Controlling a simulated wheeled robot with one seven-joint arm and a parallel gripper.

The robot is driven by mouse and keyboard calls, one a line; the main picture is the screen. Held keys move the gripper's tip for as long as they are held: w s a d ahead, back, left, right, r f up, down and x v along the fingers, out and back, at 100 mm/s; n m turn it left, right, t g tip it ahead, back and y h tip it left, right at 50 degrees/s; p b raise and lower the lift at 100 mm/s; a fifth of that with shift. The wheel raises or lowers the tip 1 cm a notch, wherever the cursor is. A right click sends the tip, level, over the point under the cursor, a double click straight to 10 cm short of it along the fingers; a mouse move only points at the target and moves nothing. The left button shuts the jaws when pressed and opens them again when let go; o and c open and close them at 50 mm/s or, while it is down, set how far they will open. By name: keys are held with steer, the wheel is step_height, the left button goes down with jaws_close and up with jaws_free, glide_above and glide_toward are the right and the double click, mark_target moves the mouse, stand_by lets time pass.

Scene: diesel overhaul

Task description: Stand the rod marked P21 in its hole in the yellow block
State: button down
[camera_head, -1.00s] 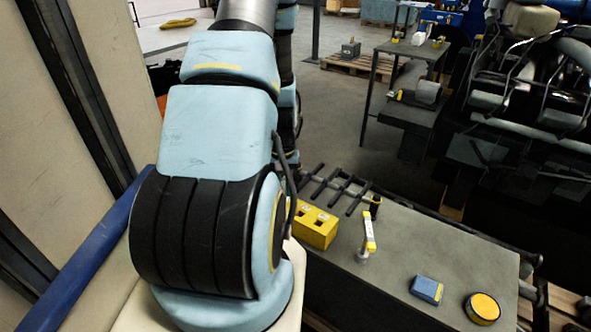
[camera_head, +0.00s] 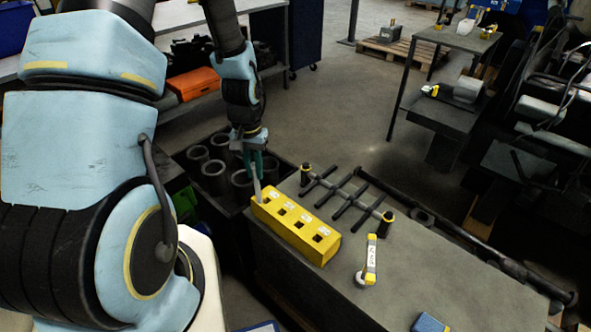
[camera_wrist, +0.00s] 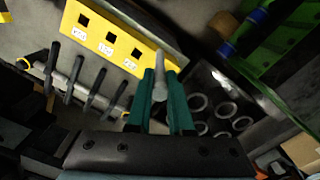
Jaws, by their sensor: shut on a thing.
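The yellow block (camera_head: 318,249) lies on the grey bench, with a row of square holes and white labels on its top. My gripper (camera_head: 256,166) is above the block's far left end, its teal fingers shut on a pale grey rod (camera_head: 258,189). The rod points down, nearly upright, and its lower end meets the block's far end. I cannot tell whether it is in a hole. In the wrist view the rod (camera_wrist: 159,85) sits between the fingers beside the block (camera_wrist: 152,59); three holes show clearly there. No P21 marking is readable on the rod.
Dark cylinders (camera_head: 214,178) stand in a bin behind the block. A black rack (camera_head: 345,199) with yellow-ringed ends lies just right of it. A yellow labelled piece on a round foot (camera_head: 371,262) and a blue box (camera_head: 429,323) are on the nearer bench.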

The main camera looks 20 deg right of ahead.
steer(key=s+d+r+m, duration=0.2)
steer(key=s+d+m, duration=0.2)
steer(key=s+d, duration=0.45)
steer(key=f+b, duration=0.1)
steer(key=w+d+f+b, duration=0.1)
steer(key=f+b, duration=0.2)
steer(key=f, duration=0.1)
steer(key=shift+w+d+f+b, duration=0.1)
steer(key=shift+w+d+b, duration=0.1)
steer(key=shift+b, duration=0.2)
steer(key=shift+f, duration=0.2)
steer(key=shift+f+b, duration=3.8)
steer(key=shift+f, duration=1.15)
steer(key=c, duration=0.7)
jaws_free()
steer(key=shift+c, duration=0.2)
